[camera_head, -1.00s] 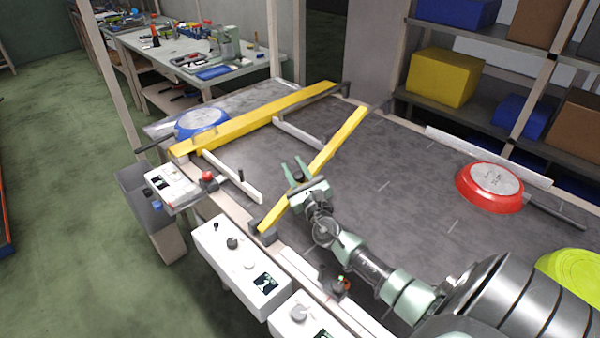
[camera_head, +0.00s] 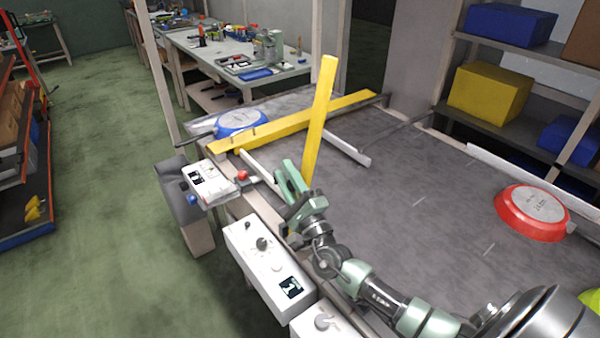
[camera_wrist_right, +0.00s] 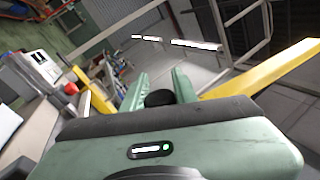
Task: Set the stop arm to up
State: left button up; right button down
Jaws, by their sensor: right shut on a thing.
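The stop arm (camera_head: 318,120) is a yellow bar. In the head view it stands steeply tilted up from the conveyor's near side, its free end high above the belt. It also shows at the right of the wrist view (camera_wrist_right: 265,70). My right gripper (camera_head: 286,178) is at the bar's lower part. In the wrist view a dark round knob (camera_wrist_right: 159,98) sits between the fingers of the right gripper (camera_wrist_right: 160,84), which is shut on it. The bar's hinge end is hidden behind my gripper. My left gripper is not in view.
A second yellow bar (camera_head: 290,122) lies across the belt farther off, with a blue pan (camera_head: 241,123) beyond it. A red pan (camera_head: 531,212) is at the right on the grey belt (camera_head: 400,220). White control boxes (camera_head: 268,262) line the near edge.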

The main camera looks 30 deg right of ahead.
jog(key=shift+s+a+f+n+y, duration=0.1)
jog(key=shift+a+f+n+y, duration=0.1)
jog(key=shift+a+n+y, duration=0.9)
jog(key=shift+a+h, duration=0.3)
jog(key=shift+a, duration=0.1)
jog(key=c, duration=1.1)
grip_release()
jog(key=b+v, duration=0.2)
jog(key=v, duration=0.5)
jog(key=shift+s+f+b, duration=0.25)
jog(key=shift+s+b, duration=0.05)
jog(key=shift+s, duration=0.05)
